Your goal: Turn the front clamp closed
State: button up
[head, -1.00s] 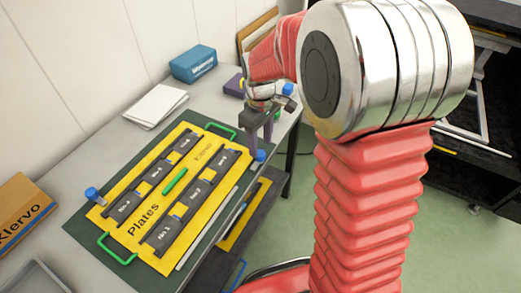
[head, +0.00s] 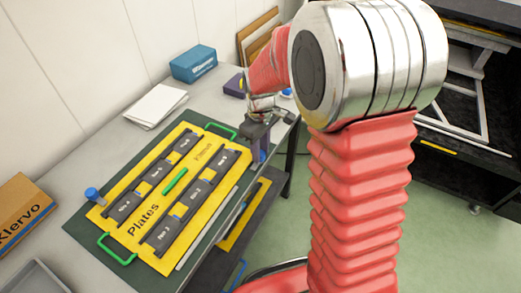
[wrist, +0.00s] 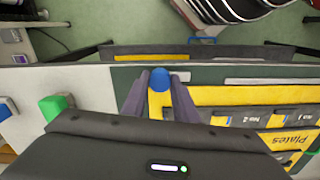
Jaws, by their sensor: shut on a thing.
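The front clamp has a blue knob (head: 262,156), mostly hidden by my gripper in the head view. In the wrist view the knob (wrist: 160,80) sits between my two dark fingers. My gripper (head: 257,140) is shut on it at the right end of the yellow plate (head: 145,222). The fingers also show in the wrist view (wrist: 159,92). The other blue-knobbed clamp (head: 93,194) stands at the plate's left end. The yellow plate lies on a dark green base (head: 85,232) and carries dark labelled blocks (head: 172,235).
Green handles (head: 117,250) rise at the base's ends, with a green bar (head: 175,181) mid-plate. A blue box (head: 193,64), white papers (head: 156,104), a cardboard box (head: 25,220) and a grey tray (head: 40,280) stand around it. The table's edge is close to the gripper.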

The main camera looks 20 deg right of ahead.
jog(key=c, duration=0.4)
jog(key=shift+m, duration=0.4)
jog(key=m, duration=0.7)
jog(key=shift+m, duration=0.4)
jog(key=m, duration=0.9)
jog(key=shift+w+a, duration=0.1)
jog(key=shift+m, duration=0.3)
